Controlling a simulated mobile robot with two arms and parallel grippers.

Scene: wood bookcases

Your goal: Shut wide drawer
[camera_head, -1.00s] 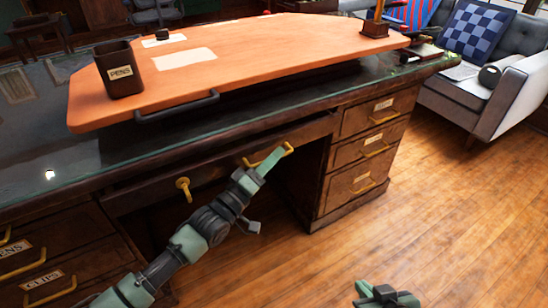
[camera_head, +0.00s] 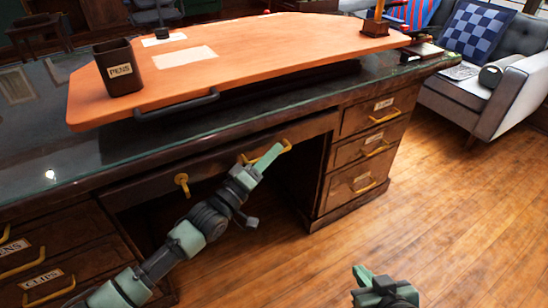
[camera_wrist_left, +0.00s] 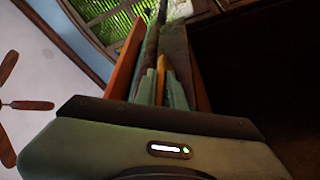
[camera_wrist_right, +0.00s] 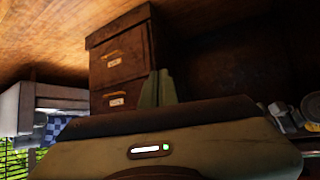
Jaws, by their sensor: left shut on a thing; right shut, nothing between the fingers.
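The wide drawer (camera_head: 225,166) is in the middle of the dark wooden desk, under the desktop, with two yellow handles on its front. It looks almost flush, but I cannot tell exactly how far it stands out. My left gripper (camera_head: 266,158) is shut on the drawer's right handle (camera_head: 284,146). In the left wrist view a yellow bar of the handle (camera_wrist_left: 162,72) shows between the fingers. The drawer's left handle (camera_head: 182,184) is free. My right gripper (camera_head: 362,278) is shut and empty, low over the floor; its fingers also show in the right wrist view (camera_wrist_right: 158,88).
Smaller drawers (camera_head: 363,150) stand right of the knee space, and labelled drawers (camera_head: 45,265) at the left. On the desk lies an orange board (camera_head: 250,62) with a pen cup (camera_head: 118,68). A sofa (camera_head: 508,85) stands at the right. The floor (camera_head: 460,200) in front is clear.

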